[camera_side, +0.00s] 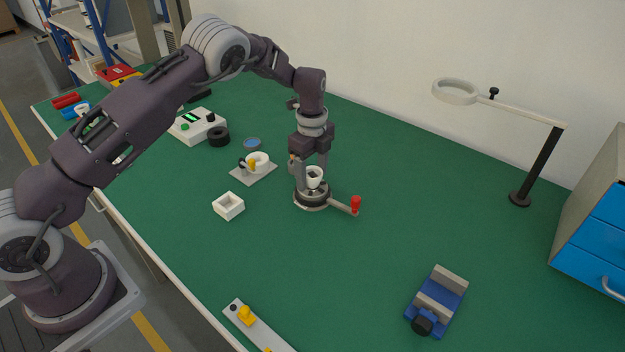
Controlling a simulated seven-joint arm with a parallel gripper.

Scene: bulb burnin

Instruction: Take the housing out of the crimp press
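The crimp press (313,201) appears to be the dark round base on the green table, with a lever ending in a red knob (356,203) at its right. A small white cup-like part (314,176), which looks like the housing, sits upright at the top of the press. My gripper (310,172) points straight down over the press. Its fingers are apart, one on each side of the white part. I cannot tell whether they touch it.
A white square box (229,206) and a grey plate with a white ring (256,173) stand to the left. A blue vise-like fixture (437,300) is at the front right. A magnifier lamp (521,198) stands at the back right. The table right of the lever is clear.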

